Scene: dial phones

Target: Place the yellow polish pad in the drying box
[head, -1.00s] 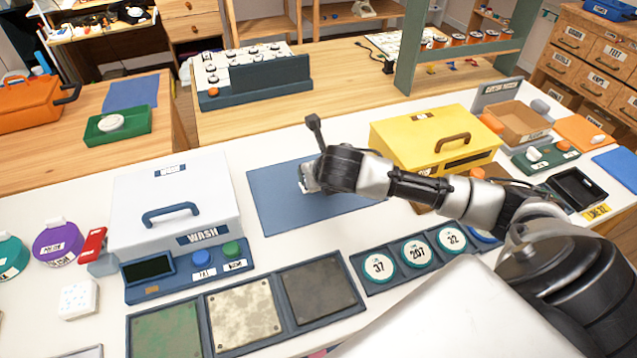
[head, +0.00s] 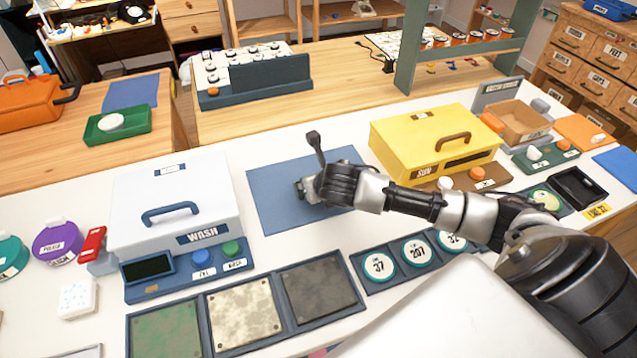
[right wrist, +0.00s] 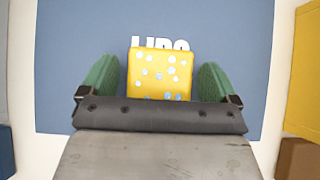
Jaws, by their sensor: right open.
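The yellow polish pad (right wrist: 160,74), a square with pale dots, lies on the blue mat (right wrist: 70,40) in the right wrist view. In the head view my right gripper (head: 303,189) is low over the blue mat (head: 275,205) and hides the pad. My right gripper (right wrist: 158,80) is open, its green fingers on either side of the pad, with a gap showing on each side. A closed yellow box (head: 410,135) with a brown handle and a label that seems to read SUN stands right of the mat; I cannot tell whether it is the drying box. My left gripper is not in view.
A closed white WASH box (head: 150,205) stands left of the mat. In front lie a tray of square plates (head: 240,312) and a tray of numbered round pads (head: 415,252). A brown open box (head: 515,122) stands at right.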

